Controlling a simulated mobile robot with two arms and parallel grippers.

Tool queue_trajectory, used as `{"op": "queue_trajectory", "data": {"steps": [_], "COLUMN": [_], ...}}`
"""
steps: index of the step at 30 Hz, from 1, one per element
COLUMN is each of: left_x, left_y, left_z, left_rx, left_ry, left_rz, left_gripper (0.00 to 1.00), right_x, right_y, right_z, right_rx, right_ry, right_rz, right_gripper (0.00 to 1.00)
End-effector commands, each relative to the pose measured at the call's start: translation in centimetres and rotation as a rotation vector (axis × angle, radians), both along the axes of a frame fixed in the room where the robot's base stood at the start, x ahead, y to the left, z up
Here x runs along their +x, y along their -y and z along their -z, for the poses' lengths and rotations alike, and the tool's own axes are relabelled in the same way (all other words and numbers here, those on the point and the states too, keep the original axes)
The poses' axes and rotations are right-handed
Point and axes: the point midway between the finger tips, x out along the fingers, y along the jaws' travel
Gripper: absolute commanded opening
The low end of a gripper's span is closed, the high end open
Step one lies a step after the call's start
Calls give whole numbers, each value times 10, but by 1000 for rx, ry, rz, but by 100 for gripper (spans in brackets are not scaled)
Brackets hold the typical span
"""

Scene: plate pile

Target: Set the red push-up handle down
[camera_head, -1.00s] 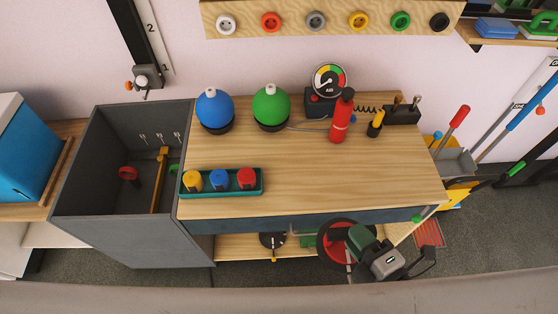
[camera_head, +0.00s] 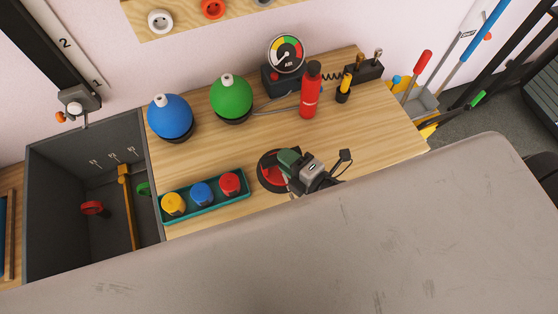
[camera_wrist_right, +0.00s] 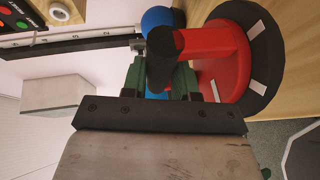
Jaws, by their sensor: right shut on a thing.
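The red push-up handle (camera_head: 268,178) has a round black base with white patches and a dark grip. It shows large in the right wrist view (camera_wrist_right: 228,72). My right gripper (camera_head: 290,161) is shut on its dark grip, with the green fingers (camera_wrist_right: 163,78) on either side of it. The handle is over the front part of the wooden worktop (camera_head: 365,130), right of the teal tray. I cannot tell whether its base touches the wood. My left gripper is not in view.
The teal tray (camera_head: 211,207) holds yellow, blue and red knobs. Blue (camera_head: 170,118) and green (camera_head: 231,98) balls, a red bottle (camera_head: 310,92) and a gauge (camera_head: 286,55) stand behind. A grey bin (camera_head: 65,160) is at left. The worktop's right part is clear.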

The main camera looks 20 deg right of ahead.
Motion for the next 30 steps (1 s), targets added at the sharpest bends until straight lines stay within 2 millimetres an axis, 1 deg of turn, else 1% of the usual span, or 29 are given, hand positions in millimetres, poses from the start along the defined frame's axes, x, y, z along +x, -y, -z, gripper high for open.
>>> {"op": "queue_trajectory", "data": {"steps": [1, 6, 8, 10, 15, 18, 27, 30], "left_x": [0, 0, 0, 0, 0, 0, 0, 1], "left_y": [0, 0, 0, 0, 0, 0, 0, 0], "left_z": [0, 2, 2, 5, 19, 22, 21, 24], "left_rx": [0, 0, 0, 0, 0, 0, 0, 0], "left_ry": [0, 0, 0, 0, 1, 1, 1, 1], "left_rz": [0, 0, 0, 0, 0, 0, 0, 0], "left_gripper": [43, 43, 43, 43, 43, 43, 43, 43], "right_x": [10, 24, 26, 27, 26, 26, 26, 26], "right_y": [-4, -10, -11, -11, -11, -10, -10, -10], "right_z": [3, 13, 15, 20, 46, 54, 54, 57], "right_rx": [3, 2, 3, 3, 5, 3, 3, 3], "right_ry": [5, 5, 4, 3, 1, 3, 4, 4], "right_rz": [0, -2, -2, 0, 2, 1, -2, -2], "right_gripper": [0, 0, 0, 0, 0, 0, 0, 0]}}
